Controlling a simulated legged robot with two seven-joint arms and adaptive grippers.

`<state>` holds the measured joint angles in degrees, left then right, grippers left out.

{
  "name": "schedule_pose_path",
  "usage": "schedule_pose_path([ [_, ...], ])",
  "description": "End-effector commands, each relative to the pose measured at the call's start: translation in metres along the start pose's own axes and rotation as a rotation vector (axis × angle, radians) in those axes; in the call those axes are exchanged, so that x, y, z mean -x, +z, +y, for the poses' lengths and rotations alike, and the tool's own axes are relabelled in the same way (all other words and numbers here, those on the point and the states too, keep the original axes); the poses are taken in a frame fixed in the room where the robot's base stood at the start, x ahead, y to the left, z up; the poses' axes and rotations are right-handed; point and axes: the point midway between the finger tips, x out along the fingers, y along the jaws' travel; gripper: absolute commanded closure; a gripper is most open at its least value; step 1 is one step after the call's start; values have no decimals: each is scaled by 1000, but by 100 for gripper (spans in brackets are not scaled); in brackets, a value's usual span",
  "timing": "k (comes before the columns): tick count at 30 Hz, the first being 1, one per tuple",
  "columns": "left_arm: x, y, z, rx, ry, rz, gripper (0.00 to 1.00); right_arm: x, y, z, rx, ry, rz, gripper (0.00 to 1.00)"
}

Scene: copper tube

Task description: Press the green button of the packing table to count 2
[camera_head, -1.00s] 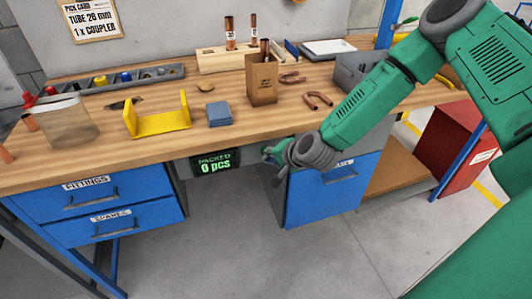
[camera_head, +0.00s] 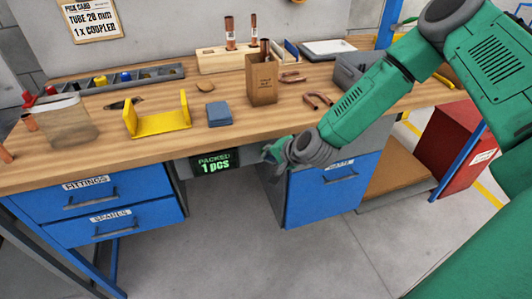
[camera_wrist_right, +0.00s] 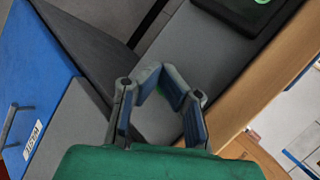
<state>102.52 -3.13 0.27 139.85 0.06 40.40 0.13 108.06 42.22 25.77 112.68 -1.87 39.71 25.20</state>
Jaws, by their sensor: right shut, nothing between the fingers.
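The counter display (camera_head: 215,162) under the front edge of the packing table (camera_head: 120,150) reads "PACKED 1 pcs" in green. My right gripper (camera_head: 268,153) is just under the table edge, to the right of the display and by the grey panel. In the right wrist view the shut fingers (camera_wrist_right: 160,74) meet in front of the grey panel (camera_wrist_right: 210,45), with nothing held. I cannot make out the green button clearly; the gripper may hide it. I cannot tell whether the fingertips touch anything. My left gripper is out of view.
Blue drawers (camera_head: 100,205) hang at the left and a blue cabinet (camera_head: 325,190) stands below the gripper. A red cabinet (camera_head: 455,150) stands at the right.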

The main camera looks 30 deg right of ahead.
Motion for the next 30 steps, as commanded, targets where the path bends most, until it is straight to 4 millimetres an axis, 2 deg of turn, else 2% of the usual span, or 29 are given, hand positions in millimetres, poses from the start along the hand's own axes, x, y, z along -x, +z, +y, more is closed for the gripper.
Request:
schedule_pose_path([
  [15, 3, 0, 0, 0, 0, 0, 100, 13, 8, 9, -2, 0, 2, 100],
  [26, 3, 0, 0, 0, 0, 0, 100, 14, 10, 11, 0, 0, 1, 100],
  [30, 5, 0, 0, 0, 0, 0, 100, 22, 16, 17, 0, 1, 0, 100],
])
